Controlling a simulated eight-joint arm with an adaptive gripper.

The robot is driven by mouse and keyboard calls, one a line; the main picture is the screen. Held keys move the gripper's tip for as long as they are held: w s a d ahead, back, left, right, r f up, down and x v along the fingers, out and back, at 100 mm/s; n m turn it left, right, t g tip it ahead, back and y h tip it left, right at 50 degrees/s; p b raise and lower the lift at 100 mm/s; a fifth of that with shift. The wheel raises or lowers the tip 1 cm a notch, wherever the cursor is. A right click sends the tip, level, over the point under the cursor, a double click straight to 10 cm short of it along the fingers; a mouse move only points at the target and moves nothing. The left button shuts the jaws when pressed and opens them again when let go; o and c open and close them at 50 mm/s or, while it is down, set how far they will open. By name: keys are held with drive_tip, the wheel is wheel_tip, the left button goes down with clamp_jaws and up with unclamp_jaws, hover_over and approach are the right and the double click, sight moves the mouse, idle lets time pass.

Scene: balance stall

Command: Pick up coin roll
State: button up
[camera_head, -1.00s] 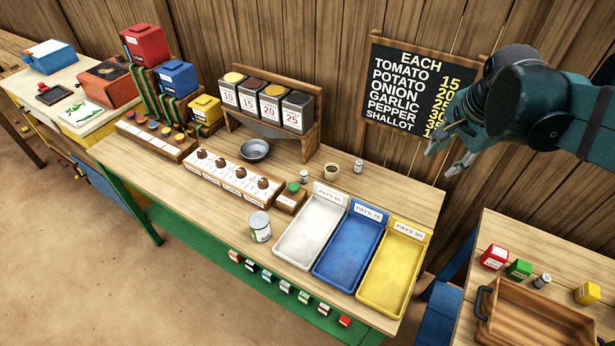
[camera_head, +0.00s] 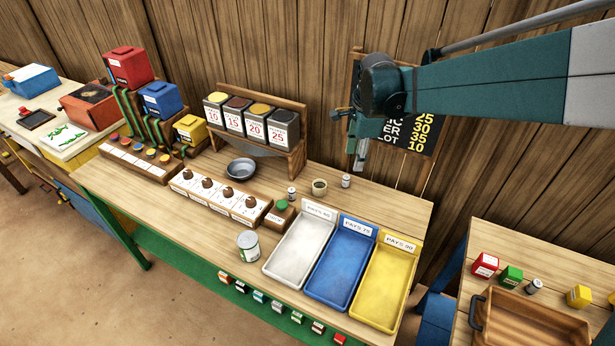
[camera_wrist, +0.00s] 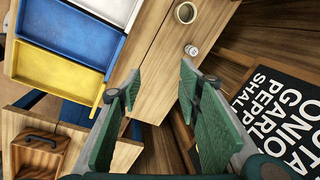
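A small grey-white cylinder (camera_head: 346,181), which looks like a coin roll, stands upright near the back edge of the stall table, right of a small cup (camera_head: 320,187). The wrist view shows its top (camera_wrist: 191,50) beside the cup (camera_wrist: 185,13). A similar small cylinder (camera_head: 292,193) stands left of the cup, and another (camera_head: 535,286) is on the right table. Which is the named coin roll is not certain. My gripper (camera_head: 350,143) hangs above the back edge, over the nearest cylinder and apart from it. Its green fingers (camera_wrist: 160,75) are open and empty.
White (camera_head: 278,272), blue (camera_head: 322,293) and yellow (camera_head: 368,312) trays stand in front. A chalkboard (camera_head: 418,140) hangs on the plank wall behind my gripper. A metal bowl (camera_head: 241,168), a can (camera_head: 248,246) and a canister rack (camera_head: 295,160) stand to the left.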

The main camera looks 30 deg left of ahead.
drive_tip(key=a+f+m, duration=0.2)
drive_tip(key=a+f, duration=0.6)
drive_tip(key=a, duration=0.4)
drive_tip(key=m+g+h, duration=0.1)
drive_tip(key=m+g, duration=0.1)
drive_tip(key=m, duration=0.1)
hover_over(292, 189)
wheel_tip(292, 189, down, 10)
drive_tip(key=shift+s+a+r+b, duration=0.15)
drive_tip(key=shift+b, duration=0.15)
drive_tip(key=shift+f, duration=1.3)
drive_tip(key=shift+f, duration=2.6)
drive_tip(key=c, duration=1.1)
